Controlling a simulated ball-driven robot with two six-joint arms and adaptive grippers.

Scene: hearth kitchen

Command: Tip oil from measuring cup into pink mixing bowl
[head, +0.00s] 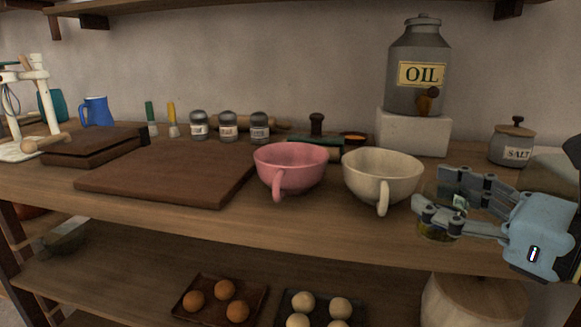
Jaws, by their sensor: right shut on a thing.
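The pink mixing bowl (290,168) stands upright on the wooden counter near its front edge, its handle toward me. I see no contents inside it. My right gripper (436,192) comes in from the right and is shut on the clear measuring cup (437,232). Yellowish oil shows low in the cup, and the fingers hide much of the rest. The cup looks about upright, at the counter's front edge, right of the cream bowl and apart from the pink bowl. I cannot tell if it touches the counter. My left gripper is not in view.
A cream bowl (383,176) stands between the pink bowl and the cup. A brown board (165,177) lies to the left. The oil jar (417,72) stands on a white block (412,131) behind. A salt jar (511,143) is at the right. Shelves run above and below.

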